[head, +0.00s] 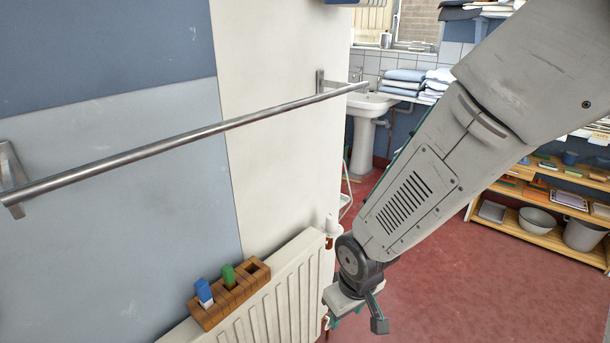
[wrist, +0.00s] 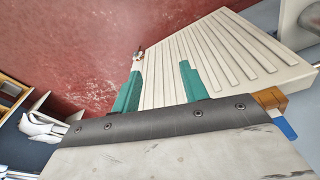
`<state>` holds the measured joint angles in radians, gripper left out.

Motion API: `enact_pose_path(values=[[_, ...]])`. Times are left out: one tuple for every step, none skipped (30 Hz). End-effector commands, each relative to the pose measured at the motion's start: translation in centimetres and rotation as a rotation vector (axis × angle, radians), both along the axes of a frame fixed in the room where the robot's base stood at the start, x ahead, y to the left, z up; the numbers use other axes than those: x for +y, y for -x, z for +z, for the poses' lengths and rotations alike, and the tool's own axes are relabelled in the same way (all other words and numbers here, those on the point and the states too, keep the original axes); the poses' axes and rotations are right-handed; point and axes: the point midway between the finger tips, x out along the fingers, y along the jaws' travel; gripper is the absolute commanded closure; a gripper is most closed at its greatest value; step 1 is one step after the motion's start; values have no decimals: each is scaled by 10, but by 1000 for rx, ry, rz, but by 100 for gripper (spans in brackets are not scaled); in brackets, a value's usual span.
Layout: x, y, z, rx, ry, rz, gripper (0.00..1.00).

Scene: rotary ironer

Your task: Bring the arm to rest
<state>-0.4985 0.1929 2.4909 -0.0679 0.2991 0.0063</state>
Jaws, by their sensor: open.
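The ribbed white radiator (wrist: 215,55) lies beyond and to the right of the fingers. The radiator (head: 290,285) also shows in the head view. I cannot tell how near the fingers are to it.
A steel rail (head: 190,138) runs along the wall above the radiator. A wooden block (head: 235,296) with a blue piece (head: 204,292) and a green piece (head: 229,276) sits on the radiator's top. Wooden shelves (head: 540,232) stand at right. Red floor (head: 470,290) lies open between.

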Motion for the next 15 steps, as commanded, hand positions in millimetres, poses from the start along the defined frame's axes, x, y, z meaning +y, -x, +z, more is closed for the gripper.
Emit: enact_pose_path(values=[[-18, 7, 22, 32, 20, -40, 56], [-28, 13, 33, 58, 34, -61, 56], [-41, 22, 47, 89, 49, -90, 56], [-50, 28, 58, 111, 59, -112, 56], [-59, 35, 69, 133, 68, -132, 56], [-70, 45, 83, 159, 78, -159, 56], [-79, 52, 93, 176, 83, -180, 56], [-87, 60, 104, 194, 90, -200, 56], [-97, 70, 117, 214, 94, -227, 56], [-104, 78, 127, 227, 95, -247, 56], [-111, 86, 136, 239, 95, -267, 56], [-119, 96, 148, 251, 95, -294, 56], [-125, 104, 157, 257, 92, -313, 56], [-131, 111, 165, 260, 89, -333, 56], [-138, 120, 176, 259, 82, -359, 56]])
